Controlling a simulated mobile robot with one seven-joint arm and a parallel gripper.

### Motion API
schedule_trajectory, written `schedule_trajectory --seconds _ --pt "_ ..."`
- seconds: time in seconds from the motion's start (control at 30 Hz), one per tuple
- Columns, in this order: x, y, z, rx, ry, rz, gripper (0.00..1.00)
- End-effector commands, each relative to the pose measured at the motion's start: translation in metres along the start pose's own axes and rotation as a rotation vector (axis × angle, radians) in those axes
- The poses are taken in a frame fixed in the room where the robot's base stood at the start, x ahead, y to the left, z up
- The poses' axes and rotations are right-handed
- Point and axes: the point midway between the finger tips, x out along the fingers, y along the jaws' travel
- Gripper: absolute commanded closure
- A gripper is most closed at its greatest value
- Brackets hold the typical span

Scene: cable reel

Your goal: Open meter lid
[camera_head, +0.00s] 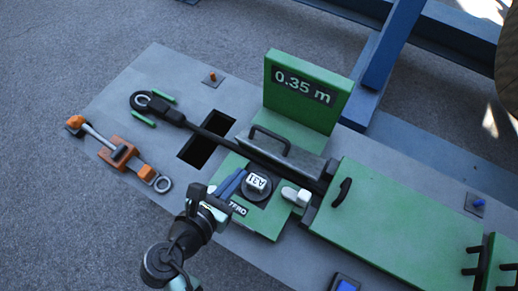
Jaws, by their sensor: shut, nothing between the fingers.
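The meter stands mid-view with a green upright panel (306,91) reading "0.35 m". In front of the panel is a dark grey lid-like plate (302,160) with a black bar handle (271,138); it looks lowered over the meter. A dark cable or rod passes by its front edge. Below it, a black round dial with a white block (258,186) sits on a green plate marked "ZERO" (237,208). My gripper (237,178) comes from the lower left, shut and empty, beside the dial. It is in front of the handle and appears apart from it. Exact height is unclear.
A grey board (110,94) carries everything. A rectangular opening (206,139) lies left of the meter. An orange clamp (124,151) is at far left. A green cover (400,220) with black handles is at right. A blue frame (392,45) rises behind.

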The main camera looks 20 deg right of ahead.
Motion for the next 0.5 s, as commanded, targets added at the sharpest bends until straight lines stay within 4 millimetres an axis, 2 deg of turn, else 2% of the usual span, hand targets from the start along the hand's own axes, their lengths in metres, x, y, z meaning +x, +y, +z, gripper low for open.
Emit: schedule_trajectory --seconds 0.4,0.5 --pt "0.087 -0.001 -0.001 0.005 0.004 -0.006 1.0" --pt "0.101 -0.001 0.01 0.006 0.004 -0.005 1.0"
